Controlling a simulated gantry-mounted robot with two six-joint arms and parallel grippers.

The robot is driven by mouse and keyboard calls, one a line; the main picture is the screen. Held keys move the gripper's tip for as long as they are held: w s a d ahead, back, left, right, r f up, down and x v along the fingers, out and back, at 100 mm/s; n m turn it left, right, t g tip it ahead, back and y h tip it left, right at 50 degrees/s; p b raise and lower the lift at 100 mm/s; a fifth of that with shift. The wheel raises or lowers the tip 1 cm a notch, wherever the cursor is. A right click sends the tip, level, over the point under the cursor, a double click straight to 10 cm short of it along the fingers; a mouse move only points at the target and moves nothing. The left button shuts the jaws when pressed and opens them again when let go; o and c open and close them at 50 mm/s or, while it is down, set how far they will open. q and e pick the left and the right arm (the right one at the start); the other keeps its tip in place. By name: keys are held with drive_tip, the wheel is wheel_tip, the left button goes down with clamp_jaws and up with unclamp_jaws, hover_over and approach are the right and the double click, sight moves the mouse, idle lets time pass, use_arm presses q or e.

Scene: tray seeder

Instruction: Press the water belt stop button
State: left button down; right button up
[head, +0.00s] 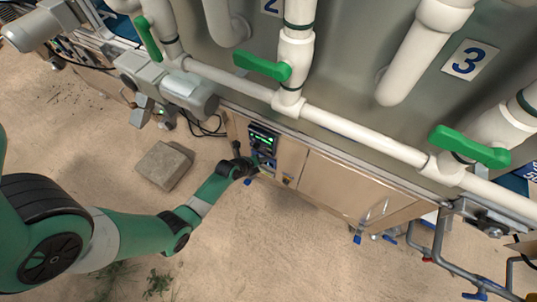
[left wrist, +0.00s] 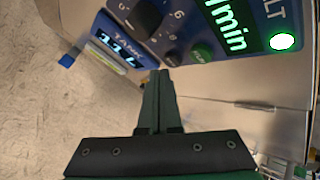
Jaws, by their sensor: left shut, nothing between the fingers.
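The control panel (head: 264,131) is on the front of the wooden cabinet, with lit green digits. In the left wrist view its blue face (left wrist: 262,12) fills the upper part, with a green display (left wrist: 232,32), a glowing round light (left wrist: 283,41) and a black knob (left wrist: 145,17). A green button (left wrist: 202,54) sits below the display. A dark round shape (left wrist: 174,57) is left of it, just beyond my fingertips; I cannot tell whether it is the stop button. My left gripper (head: 249,167) is shut and empty, close to the panel. Contact cannot be told.
White pipes with green valve handles (head: 262,67) run above the cabinet (head: 343,188). A grey motor unit (head: 170,86) juts out left of the panel. A concrete block (head: 164,166) lies on the sandy ground near my left arm. Grey metal tubing (head: 437,240) stands at the right.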

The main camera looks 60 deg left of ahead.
idle(0.6)
use_arm(q)
drive_tip(key=shift+w+a+b, duration=0.3)
drive_tip(key=shift+w, duration=0.05)
idle(0.3)
drive_tip(key=shift+s+d, duration=0.3)
drive_tip(key=shift+s, duration=0.1)
drive_tip(key=s+d+p, duration=0.2)
drive_tip(key=s+d, duration=0.1)
drive_tip(key=s, duration=0.2)
drive_tip(key=shift+d+p, duration=0.25)
drive_tip(key=shift+p, duration=0.1)
